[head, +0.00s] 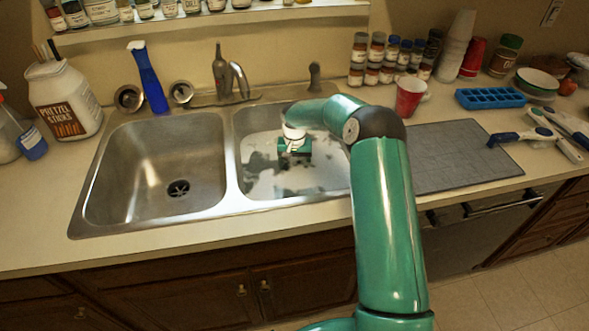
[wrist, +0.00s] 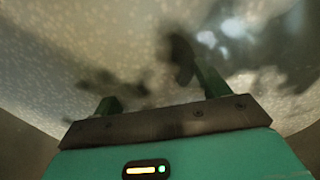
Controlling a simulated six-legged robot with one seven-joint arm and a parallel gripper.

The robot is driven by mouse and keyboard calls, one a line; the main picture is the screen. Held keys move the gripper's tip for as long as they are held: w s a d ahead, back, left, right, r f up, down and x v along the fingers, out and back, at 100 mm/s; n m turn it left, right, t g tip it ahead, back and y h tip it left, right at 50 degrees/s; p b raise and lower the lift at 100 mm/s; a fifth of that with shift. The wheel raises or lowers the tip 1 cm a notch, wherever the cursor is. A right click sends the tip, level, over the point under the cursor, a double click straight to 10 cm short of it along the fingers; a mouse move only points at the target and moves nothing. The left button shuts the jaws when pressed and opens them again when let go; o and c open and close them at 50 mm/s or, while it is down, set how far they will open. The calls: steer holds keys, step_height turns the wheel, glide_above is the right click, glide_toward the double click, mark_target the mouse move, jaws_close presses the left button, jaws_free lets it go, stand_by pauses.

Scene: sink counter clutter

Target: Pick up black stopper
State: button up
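I cannot make out a black stopper for certain in either view. My gripper (head: 294,159) points down into the right sink basin (head: 262,180), whose floor is pale with grey patches. In the wrist view my gripper (wrist: 157,88) has its two green fingers apart, with nothing clearly between them. A dark blurred patch (wrist: 180,57) lies by the right finger's tip and a fainter one (wrist: 115,85) by the left finger. I cannot tell whether these are an object, shadow or reflection. The arm hides part of the right basin.
The empty left basin (head: 150,165) has a dark drain (head: 178,188). A red cup (head: 410,96) and grey mat (head: 455,158) lie right.

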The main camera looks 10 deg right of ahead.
steer(key=c, duration=0.6)
steer(key=shift+s, duration=0.1)
steer(key=shift+c, duration=0.5)
steer(key=shift+f, duration=0.15)
